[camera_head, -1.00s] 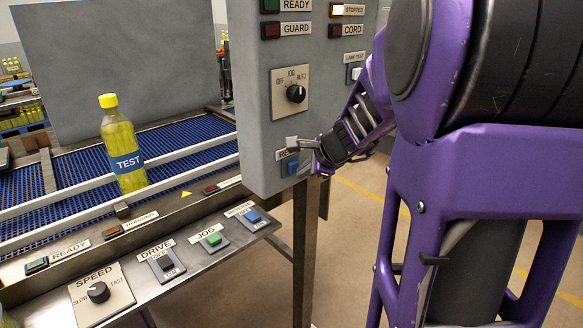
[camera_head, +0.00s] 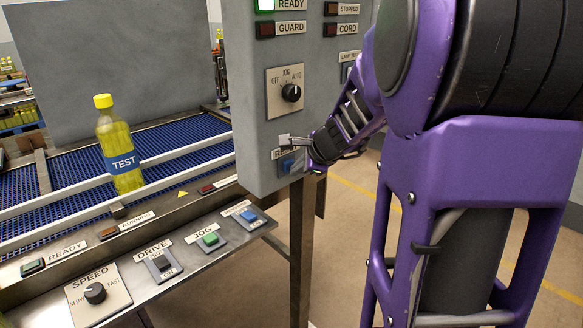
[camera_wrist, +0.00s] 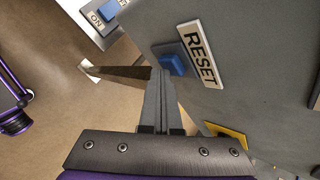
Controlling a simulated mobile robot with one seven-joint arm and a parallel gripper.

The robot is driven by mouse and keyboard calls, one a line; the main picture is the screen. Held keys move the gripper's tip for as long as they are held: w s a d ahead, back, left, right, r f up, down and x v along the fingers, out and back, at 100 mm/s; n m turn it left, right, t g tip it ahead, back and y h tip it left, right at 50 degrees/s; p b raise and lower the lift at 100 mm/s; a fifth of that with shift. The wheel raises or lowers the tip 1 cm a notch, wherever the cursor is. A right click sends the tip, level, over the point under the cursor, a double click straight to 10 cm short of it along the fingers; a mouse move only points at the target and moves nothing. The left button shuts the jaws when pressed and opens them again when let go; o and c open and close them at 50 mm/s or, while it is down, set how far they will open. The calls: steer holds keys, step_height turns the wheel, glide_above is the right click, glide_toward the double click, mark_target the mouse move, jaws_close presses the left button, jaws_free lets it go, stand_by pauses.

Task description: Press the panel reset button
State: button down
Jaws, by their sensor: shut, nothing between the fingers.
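The blue reset button (camera_wrist: 173,65) sits beside its RESET label (camera_wrist: 201,54) on the grey panel (camera_wrist: 255,75) in the wrist view. In the head view the reset button (camera_head: 287,165) is low on the panel (camera_head: 245,100), partly covered by my gripper. My gripper (camera_head: 288,142) is shut and empty in front of the panel's lower part. In the wrist view its closed fingertips (camera_wrist: 158,72) lie just left of the button. I cannot tell whether they touch it. The READY lamp (camera_head: 265,5) is lit green; the STOPPED lamp (camera_head: 332,9) is dark.
A selector knob (camera_head: 291,92) is above the button. A yellow TEST bottle (camera_head: 120,148) stands on the blue conveyor (camera_head: 195,140) at left. A lower console (camera_head: 175,262) carries SPEED, DRIVE and JOG controls. Open floor lies to the right.

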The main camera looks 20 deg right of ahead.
stand_by(0.5)
steer(key=shift+s+d+b, duration=0.3)
steer(key=shift+s+b, duration=0.05)
steer(key=shift+s, duration=0.45)
steer(key=s, duration=0.1)
steer(key=s+d+b, duration=0.1)
steer(key=s, duration=0.2)
steer(key=shift+s+d, duration=0.35)
stand_by(0.4)
